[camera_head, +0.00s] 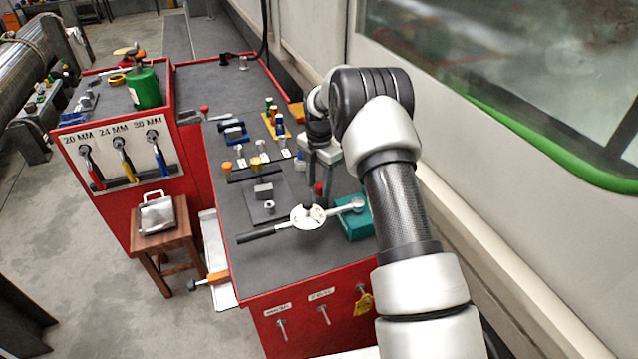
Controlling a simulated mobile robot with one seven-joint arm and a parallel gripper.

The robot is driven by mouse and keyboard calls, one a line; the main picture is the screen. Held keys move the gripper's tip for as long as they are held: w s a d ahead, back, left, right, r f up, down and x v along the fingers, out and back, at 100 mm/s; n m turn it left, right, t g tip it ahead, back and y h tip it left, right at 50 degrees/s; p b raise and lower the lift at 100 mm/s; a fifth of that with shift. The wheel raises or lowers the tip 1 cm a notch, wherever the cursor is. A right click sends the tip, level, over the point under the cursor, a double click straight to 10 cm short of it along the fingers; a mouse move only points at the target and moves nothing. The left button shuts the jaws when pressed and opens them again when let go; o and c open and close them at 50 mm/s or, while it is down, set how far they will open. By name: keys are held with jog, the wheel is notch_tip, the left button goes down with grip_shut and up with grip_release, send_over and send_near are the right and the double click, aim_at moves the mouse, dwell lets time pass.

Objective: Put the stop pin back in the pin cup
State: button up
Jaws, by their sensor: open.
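My gripper (319,200) points down over the near part of the grey bench top, its fingers apart. It is above or beside a round white disc (304,219) on a long tool with a black handle (256,236). A small red piece (318,188) shows by the fingers; I cannot tell if it is between them or behind. The tool's ringed right end lies over a teal block (352,226). I cannot make out for certain which item is the stop pin or the pin cup. My arm hides part of the bench's right side.
A grey plate with metal blocks (264,191) lies left of my gripper. Several small coloured parts (275,122) and a blue clamp (233,132) stand farther back. The window wall (480,215) bounds the right. A wooden stool (164,228) stands left of the bench.

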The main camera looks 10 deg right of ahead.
aim_at(319, 184)
jog(key=shift+s+d+f, duration=0.15)
jog(key=shift+s+d, duration=0.05)
jog(key=shift+s, duration=0.05)
notch_tip(319, 184, up, 18)
jog(key=p, duration=0.1)
jog(key=shift+w+a+p, duration=0.15)
jog(key=shift+p, duration=0.25)
jog(key=shift+f, duration=0.15)
